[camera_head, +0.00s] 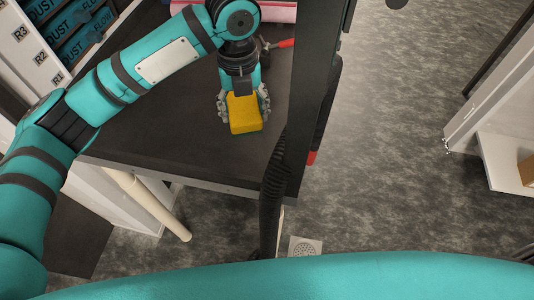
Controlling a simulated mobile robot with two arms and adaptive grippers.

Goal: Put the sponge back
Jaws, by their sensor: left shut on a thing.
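The yellow sponge (244,114) is between the fingers of my left gripper (243,103), over the dark bench top (165,135) near its front right part. The left gripper points down toward the front edge and is shut on the sponge. I cannot tell whether the sponge touches the bench top. My right gripper is not in view.
A dark upright post (312,100) with a black hose (272,190) stands at the bench's right edge. A red-handled tool (284,44) and a pink-and-white item (278,11) lie behind the gripper. Labelled blue bins (80,37) stand at upper left. Bench top left of the sponge is clear.

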